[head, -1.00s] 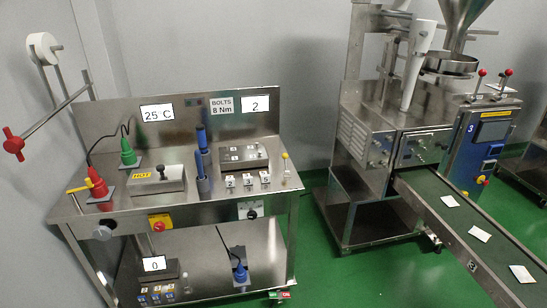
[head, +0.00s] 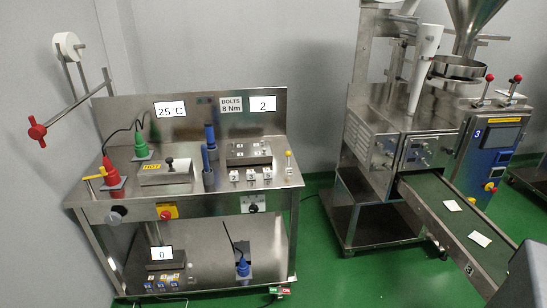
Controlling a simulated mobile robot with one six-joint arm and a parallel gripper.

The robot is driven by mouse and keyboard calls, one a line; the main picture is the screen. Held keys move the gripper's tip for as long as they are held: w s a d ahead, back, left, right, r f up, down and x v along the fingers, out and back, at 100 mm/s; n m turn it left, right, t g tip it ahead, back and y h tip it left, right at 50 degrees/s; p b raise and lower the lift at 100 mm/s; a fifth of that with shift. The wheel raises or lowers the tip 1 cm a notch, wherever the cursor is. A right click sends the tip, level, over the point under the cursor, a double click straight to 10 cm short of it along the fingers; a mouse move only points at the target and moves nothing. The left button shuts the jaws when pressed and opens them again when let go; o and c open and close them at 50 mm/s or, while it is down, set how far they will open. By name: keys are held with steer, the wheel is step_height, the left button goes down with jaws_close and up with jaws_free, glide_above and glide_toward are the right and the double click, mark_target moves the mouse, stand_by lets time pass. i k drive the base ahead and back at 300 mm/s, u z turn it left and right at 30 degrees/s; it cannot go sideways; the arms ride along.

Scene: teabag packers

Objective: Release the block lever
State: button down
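No lever in view is labelled as the block lever. A metal block with a yellow HOT label (head: 152,168) sits on the steel bench (head: 215,203), with a small dark-knobbed handle (head: 169,162) on top. A thin lever with a yellow knob (head: 288,154) stands upright at the bench's right end. A yellow-ended handle (head: 95,177) sticks out at the bench's left edge. Two levers with red knobs (head: 490,78) (head: 517,78) stand on the packing machine (head: 410,120) at the right. My gripper is not in view.
A roll stand with a red knob (head: 37,130) juts out left of the bench. Red (head: 110,173) and green (head: 141,146) corded tools stand on the bench. A conveyor (head: 465,232) carries white packets. A grey shape (head: 518,277) fills the lower right corner. Green floor lies between bench and machine.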

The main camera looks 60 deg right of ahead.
mark_target(288, 153)
steer(key=k, duration=0.2)
steer(key=u, duration=1.7)
steer(key=k, duration=0.7)
steer(key=z, duration=1.75)
